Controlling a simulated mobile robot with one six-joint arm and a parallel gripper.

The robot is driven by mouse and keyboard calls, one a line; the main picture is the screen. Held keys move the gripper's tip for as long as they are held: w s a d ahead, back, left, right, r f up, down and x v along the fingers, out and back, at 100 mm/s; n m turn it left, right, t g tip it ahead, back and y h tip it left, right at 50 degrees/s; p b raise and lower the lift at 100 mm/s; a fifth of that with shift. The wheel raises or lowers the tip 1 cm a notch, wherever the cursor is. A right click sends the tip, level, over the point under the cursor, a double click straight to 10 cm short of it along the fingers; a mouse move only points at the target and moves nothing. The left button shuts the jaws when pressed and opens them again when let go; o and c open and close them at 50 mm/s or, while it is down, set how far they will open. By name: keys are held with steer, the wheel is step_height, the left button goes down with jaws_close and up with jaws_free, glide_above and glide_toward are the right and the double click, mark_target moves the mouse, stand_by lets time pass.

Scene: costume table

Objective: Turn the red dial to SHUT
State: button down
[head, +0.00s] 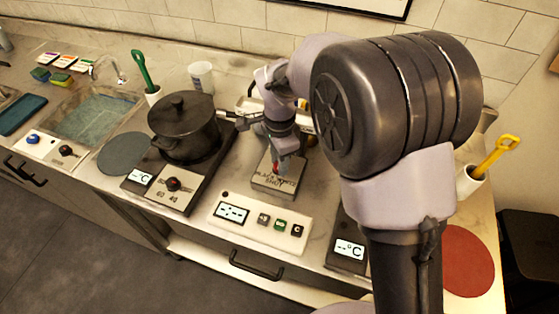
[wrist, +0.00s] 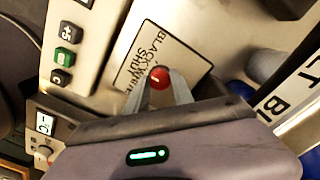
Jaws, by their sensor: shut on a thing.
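The red dial (wrist: 160,78) sits on a pale plate (wrist: 184,50) printed with BLACK, SHUT and another word partly hidden by my fingers. In the wrist view my gripper (wrist: 160,90) has one finger on each side of the dial and is shut on it. A small light mark shows on the dial's face; which word it points to I cannot tell. In the head view my gripper (head: 278,158) reaches down onto the plate (head: 273,184), and only a bit of red shows between the fingers.
A control panel (head: 260,229) with a display and several buttons lies in front of the plate. A black pot (head: 184,130) stands on a hob to the left. A thermometer display (head: 347,250) and a red round mat (head: 467,262) are to the right.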

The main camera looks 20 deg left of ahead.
stand_by(0.3)
steer(key=c, duration=1.1)
jaws_free()
steer(key=shift+r, duration=0.1)
step_height(320, 180, up, 17)
steer(key=p, duration=0.6)
steer(key=shift+r, duration=0.15)
steer(key=s+d+r+n+t+y+b, duration=0.1)
steer(key=s+d+r+n+b, duration=0.2)
steer(key=d, duration=0.7)
steer(key=s+d+f+n+t+b, duration=0.1)
steer(key=s+d+t+b, duration=0.1)
steer(key=s+d, duration=0.4)
steer(key=s+d+f+n+t+y+b, duration=0.1)
steer(key=s+d+f+t+b, duration=0.1)
steer(key=s+d, duration=0.4)
steer(key=s, duration=0.3)
steer(key=shift+s+d+f+n+t, duration=0.15)
steer(key=shift+s+d+n+t, duration=0.15)
steer(key=shift+d+t, duration=0.1)
